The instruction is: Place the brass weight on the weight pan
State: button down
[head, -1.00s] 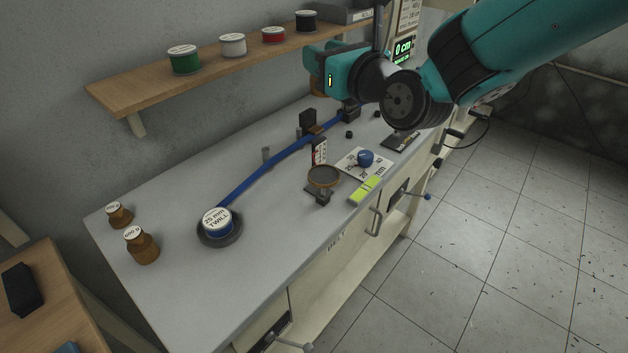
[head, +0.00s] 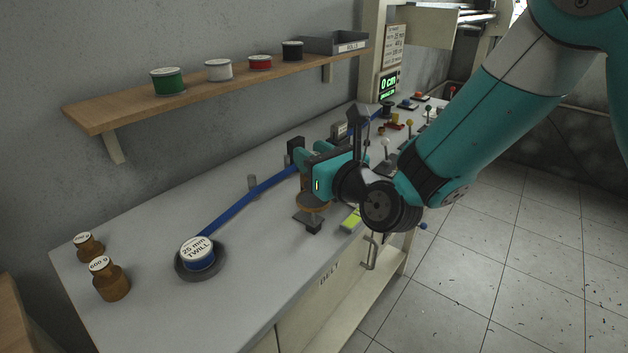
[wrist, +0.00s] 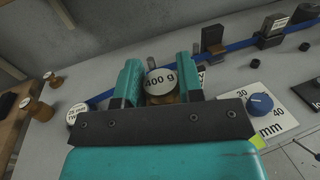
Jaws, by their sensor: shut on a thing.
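A brass weight labelled 400 g (wrist: 160,80) is gripped between the two fingers of my gripper (wrist: 160,84) in the wrist view. In the head view my gripper (head: 308,168) is low over the bench, at the round weight pan (head: 314,205) on its small stand. The weight is mostly hidden there behind the fingers. A brownish part of it shows just above the pan; I cannot tell whether it touches. The pan is partly covered by my gripper and is hidden in the wrist view.
Two other brass weights (head: 110,281) stand at the bench's left end, near a 25 mm twill spool (head: 198,254). A blue belt (head: 245,200) runs along the bench. A blue knob (wrist: 260,103) is right of my gripper. A shelf (head: 215,85) with spools hangs above.

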jog(key=shift+f+b, duration=1.1)
jog(key=shift+f, duration=0.8)
jog(key=c, duration=0.8)
grip_release()
jog(key=shift+o, duration=0.2)
jog(key=shift+s+d+r, duration=0.1)
jog(key=shift+r, duration=0.05)
jog(key=b+v, duration=1.2)
